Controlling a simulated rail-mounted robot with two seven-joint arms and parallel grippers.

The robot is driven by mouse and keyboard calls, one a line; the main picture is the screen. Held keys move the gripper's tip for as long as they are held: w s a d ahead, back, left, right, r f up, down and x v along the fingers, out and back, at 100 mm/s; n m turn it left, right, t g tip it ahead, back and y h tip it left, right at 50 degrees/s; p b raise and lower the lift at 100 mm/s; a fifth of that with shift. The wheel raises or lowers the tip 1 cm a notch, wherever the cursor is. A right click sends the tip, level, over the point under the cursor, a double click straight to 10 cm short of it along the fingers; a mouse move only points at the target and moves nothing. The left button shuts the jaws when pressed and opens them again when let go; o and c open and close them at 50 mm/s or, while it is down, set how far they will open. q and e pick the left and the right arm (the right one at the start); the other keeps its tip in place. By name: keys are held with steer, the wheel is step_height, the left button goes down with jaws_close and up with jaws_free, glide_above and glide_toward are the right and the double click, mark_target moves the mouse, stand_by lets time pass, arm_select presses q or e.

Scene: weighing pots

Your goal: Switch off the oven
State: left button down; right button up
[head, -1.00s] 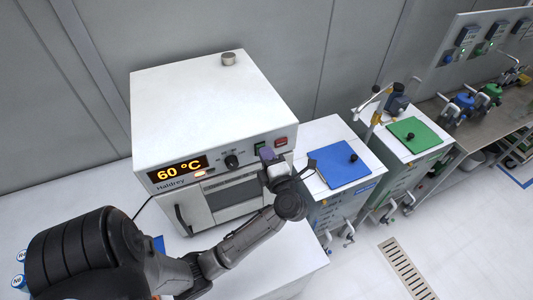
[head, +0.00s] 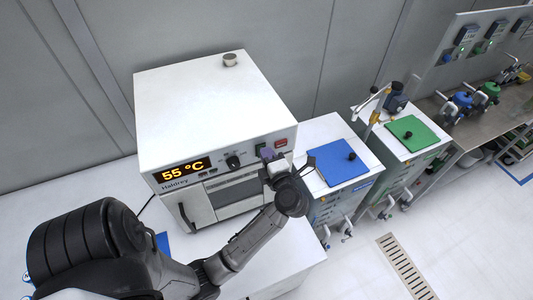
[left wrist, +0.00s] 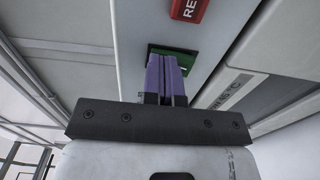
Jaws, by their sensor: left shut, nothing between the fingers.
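The white oven (head: 205,110) stands on the bench at centre left, its orange display (head: 183,170) reading 55 °C. A black knob (head: 233,161) and a red button (head: 281,142) are on its front panel. My left gripper (head: 267,154) is at the panel's right part. In the left wrist view its purple fingers (left wrist: 166,62) are shut with nothing between them. Their tips overlap the green switch (left wrist: 186,60), hiding part of it; I cannot tell if they press it. The red button (left wrist: 189,9), lettered "RE", lies just beyond. My right gripper is not in view.
Right of the oven stand two cabinets, one with a blue top plate (head: 339,165) and one with a green plate (head: 413,134). A small metal cylinder (head: 230,60) sits on the oven. A steel bench with valves is at far right.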

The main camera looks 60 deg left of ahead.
arm_select(q)
steer(key=d+b, duration=0.1)
steer(key=d, duration=0.6)
steer(key=shift+s, duration=0.3)
stand_by(0.3)
